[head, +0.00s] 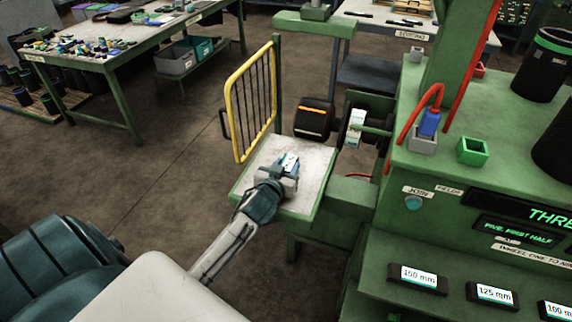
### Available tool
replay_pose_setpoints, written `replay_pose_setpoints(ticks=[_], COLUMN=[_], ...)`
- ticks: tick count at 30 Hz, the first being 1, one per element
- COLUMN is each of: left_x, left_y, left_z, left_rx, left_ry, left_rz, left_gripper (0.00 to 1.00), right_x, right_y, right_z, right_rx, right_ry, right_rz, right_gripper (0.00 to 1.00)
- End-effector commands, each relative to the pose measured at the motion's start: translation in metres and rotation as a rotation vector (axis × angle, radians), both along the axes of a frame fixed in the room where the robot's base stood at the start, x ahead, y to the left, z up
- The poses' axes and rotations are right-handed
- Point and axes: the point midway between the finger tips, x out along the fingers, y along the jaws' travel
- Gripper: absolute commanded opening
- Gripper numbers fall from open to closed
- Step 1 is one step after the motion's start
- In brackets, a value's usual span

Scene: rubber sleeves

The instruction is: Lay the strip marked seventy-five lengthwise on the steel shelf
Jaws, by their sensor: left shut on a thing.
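My left arm comes in from the lower left, and its gripper (285,171) is over the pale steel shelf (318,160) on a green stand. It is shut on a small white-and-blue piece (290,160); the fingers hide part of it, and I cannot read a marking on it. I cannot tell whether the piece touches the shelf. No strip reading seventy-five is legible. My right gripper is not in view.
A yellow guard rail (236,114) stands along the shelf's left side. A dark block with an orange band (313,122) is behind it. The green machine on the right has size labels of 150 mm (419,277) and 125 mm (492,294). A cluttered table (120,55) is far left.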

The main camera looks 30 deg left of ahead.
Motion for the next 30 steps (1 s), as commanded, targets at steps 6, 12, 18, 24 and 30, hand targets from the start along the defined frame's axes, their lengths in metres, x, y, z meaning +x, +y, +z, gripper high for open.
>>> replay_pose_setpoints(ticks=[6, 12, 18, 24, 30], left_x=[0.000, 0.000, 0.000, -0.011, -0.048], left_y=[0.000, 0.000, 0.000, -0.003, -0.011], left_z=[-0.003, -0.002, -0.002, 0.000, 0.006], left_rx=[0.000, 0.000, 0.000, 0.001, 0.001], left_ry=[0.000, 0.000, 0.000, -0.001, 0.000], left_rz=[0.000, 0.000, 0.000, -0.001, -0.001], left_gripper=[0.15, 0.62, 0.62, 0.62, 0.62], right_x=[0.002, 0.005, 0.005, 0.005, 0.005], right_y=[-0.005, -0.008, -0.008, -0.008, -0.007], right_z=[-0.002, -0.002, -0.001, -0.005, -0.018], right_rx=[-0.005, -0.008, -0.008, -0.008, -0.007], right_ry=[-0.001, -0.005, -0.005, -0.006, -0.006], right_rz=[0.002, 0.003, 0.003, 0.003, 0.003], right_gripper=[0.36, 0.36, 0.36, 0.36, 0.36])
